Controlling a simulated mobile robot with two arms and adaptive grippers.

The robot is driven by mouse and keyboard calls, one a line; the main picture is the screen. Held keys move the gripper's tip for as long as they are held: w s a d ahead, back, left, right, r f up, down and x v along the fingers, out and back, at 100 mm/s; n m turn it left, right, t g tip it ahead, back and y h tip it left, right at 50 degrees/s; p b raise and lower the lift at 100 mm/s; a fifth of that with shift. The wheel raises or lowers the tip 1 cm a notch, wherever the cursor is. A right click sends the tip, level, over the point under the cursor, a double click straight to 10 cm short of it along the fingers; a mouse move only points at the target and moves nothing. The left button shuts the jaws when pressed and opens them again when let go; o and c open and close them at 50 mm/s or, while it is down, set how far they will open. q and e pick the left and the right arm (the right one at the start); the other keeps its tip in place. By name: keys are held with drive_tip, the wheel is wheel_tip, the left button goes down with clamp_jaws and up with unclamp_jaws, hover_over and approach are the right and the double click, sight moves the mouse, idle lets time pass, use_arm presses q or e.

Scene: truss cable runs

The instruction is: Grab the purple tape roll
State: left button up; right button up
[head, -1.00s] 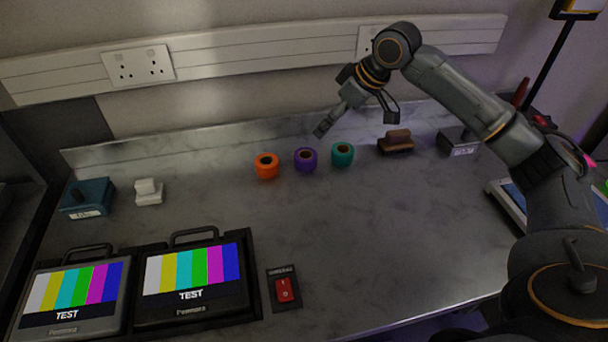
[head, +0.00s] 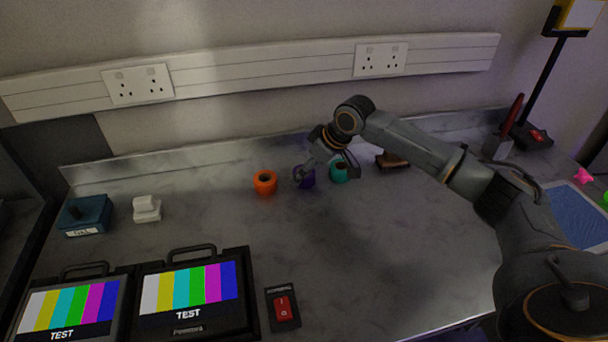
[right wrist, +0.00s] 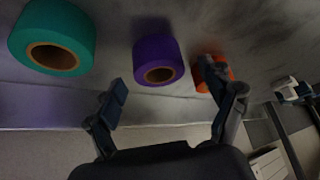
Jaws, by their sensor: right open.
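The purple tape roll (head: 307,180) stands on the worktop between the orange tape roll (head: 265,182) and the teal tape roll (head: 338,174). My right gripper (head: 326,174) is open and low at the purple roll, partly covering it. In the right wrist view the purple roll (right wrist: 158,60) lies ahead of the gap between the two open fingers (right wrist: 170,95), with nothing held. The teal roll (right wrist: 52,38) is outside the left finger. The orange roll (right wrist: 212,72) is partly behind the right finger. My left gripper is not in view.
Two test monitors (head: 190,295) and a red switch (head: 283,308) are at the front left. A blue box (head: 86,215) and a white block (head: 147,208) stand at the left. A brown-topped block (head: 391,160) is right of the rolls. The front middle worktop is clear.

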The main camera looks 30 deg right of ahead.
drive_tip(key=shift+x, duration=1.1)
drive_tip(key=shift+c, duration=0.2)
drive_tip(key=c, duration=1.2)
drive_tip(key=shift+r, duration=0.15)
drive_tip(key=shift+c, duration=0.2)
